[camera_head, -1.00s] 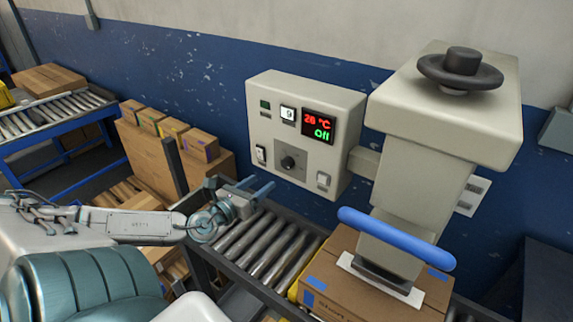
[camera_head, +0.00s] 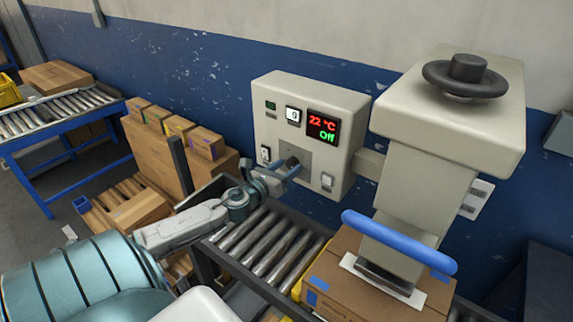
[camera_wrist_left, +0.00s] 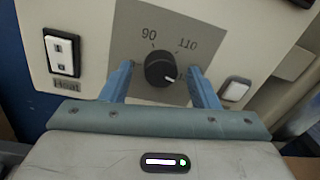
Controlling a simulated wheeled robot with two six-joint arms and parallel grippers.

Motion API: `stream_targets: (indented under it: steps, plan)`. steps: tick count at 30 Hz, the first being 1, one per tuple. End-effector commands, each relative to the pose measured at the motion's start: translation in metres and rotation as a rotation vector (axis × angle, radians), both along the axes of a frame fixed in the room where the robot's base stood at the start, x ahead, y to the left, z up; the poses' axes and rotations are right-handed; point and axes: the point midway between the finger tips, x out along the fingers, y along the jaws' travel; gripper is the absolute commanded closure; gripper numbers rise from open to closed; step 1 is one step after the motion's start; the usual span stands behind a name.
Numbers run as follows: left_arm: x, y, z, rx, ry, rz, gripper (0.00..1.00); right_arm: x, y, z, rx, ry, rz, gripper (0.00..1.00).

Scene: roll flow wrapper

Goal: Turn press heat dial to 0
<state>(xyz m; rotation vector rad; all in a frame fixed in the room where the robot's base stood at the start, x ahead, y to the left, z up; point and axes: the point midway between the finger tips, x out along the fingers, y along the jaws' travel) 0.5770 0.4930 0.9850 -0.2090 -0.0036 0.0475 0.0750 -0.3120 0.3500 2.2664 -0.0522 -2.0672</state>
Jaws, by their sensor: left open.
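The press heat dial (camera_wrist_left: 160,69) is a round black knob on a grey plate, with "90" and "110" printed above it. Its white mark points right and slightly down in the left wrist view. No 0 label is visible. My left gripper (camera_wrist_left: 161,75) is open, with one blue finger on each side of the dial; gaps show between the fingers and the knob. In the head view my left gripper (camera_head: 283,171) is at the control box (camera_head: 276,128) and mostly hides the dial. The display (camera_head: 322,126) reads red "22 °C" and green "Off". My right gripper is not in view.
A white rocker switch labelled "Heat" (camera_wrist_left: 62,54) is left of the dial. A pale button (camera_wrist_left: 235,89) is to its right. The press (camera_head: 430,150) with a blue bar (camera_head: 399,241) stands right of the box. A roller conveyor (camera_head: 265,243) runs below.

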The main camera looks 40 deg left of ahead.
Motion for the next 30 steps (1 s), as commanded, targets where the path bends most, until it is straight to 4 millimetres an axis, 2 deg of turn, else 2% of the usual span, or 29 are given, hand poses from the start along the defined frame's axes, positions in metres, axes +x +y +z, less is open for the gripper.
stream_targets:
  steps: [11, 18, 30]
  plan:
    - [0.0038, -0.0005, -0.0007, -0.001, 0.0, -0.002, 0.45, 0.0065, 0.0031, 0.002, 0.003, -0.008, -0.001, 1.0]
    - [0.0037, -0.0005, -0.0006, -0.001, 0.0, -0.002, 0.9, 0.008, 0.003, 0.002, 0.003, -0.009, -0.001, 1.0]
    - [0.0037, -0.0005, -0.002, -0.066, -0.009, -0.003, 0.9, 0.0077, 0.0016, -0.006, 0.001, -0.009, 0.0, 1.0]
